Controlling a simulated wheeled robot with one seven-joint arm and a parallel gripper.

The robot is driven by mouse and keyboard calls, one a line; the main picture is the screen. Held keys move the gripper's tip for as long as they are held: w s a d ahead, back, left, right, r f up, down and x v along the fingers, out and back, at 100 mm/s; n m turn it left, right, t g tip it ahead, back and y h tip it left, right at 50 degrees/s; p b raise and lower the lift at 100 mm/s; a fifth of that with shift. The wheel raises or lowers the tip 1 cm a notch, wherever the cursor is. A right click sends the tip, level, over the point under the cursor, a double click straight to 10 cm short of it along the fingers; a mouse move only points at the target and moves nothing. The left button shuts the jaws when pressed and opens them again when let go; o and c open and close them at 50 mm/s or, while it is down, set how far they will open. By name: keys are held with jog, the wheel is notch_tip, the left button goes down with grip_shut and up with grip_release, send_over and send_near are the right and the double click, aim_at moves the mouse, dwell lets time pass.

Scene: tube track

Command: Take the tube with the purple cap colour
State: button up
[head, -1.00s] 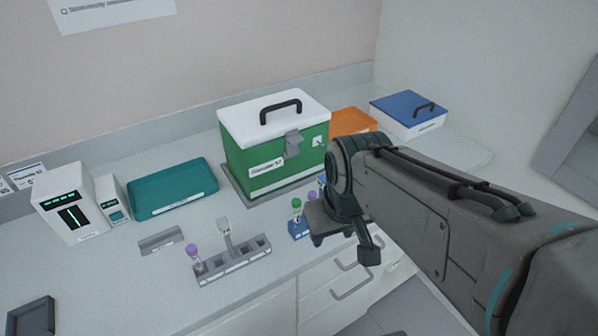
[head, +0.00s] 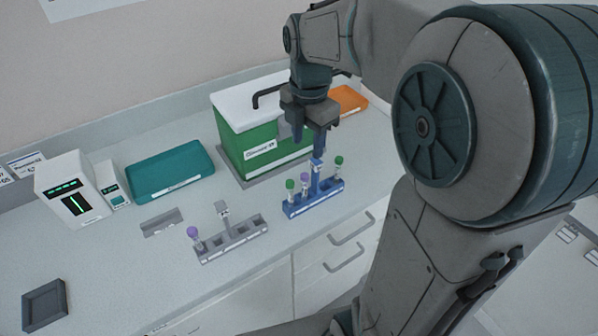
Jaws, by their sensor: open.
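One purple-capped tube (head: 305,180) stands in the blue rack (head: 328,204), between a green-capped tube (head: 290,187) and the rack's upright blue post (head: 316,180). Another green-capped tube (head: 339,164) stands at the rack's right end. A second purple-capped tube (head: 193,234) stands in the left end of the grey rack (head: 238,245). My gripper (head: 320,150) is open and points down over the blue rack, close to the top of the blue post. Whether it touches the post, I cannot tell. Both purple caps are clear of it in this view.
A green box with a white lid (head: 262,150) stands behind the blue rack. A teal tray (head: 168,172), a white device (head: 72,190) and a small dark tray (head: 45,304) are on the left. An orange container (head: 348,100) is at the back. My arm covers the right side.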

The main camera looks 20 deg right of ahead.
aim_at(305, 175)
jog(key=shift+n, duration=0.6)
jog(key=f, duration=0.6)
jog(key=f+p, duration=0.1)
jog(key=f, duration=0.2)
jog(key=shift+w, duration=0.3)
jog(key=shift+w+f+p, duration=0.15)
jog(key=shift+f+p, duration=0.25)
jog(key=shift+f, duration=1.95)
jog(key=c, duration=0.8)
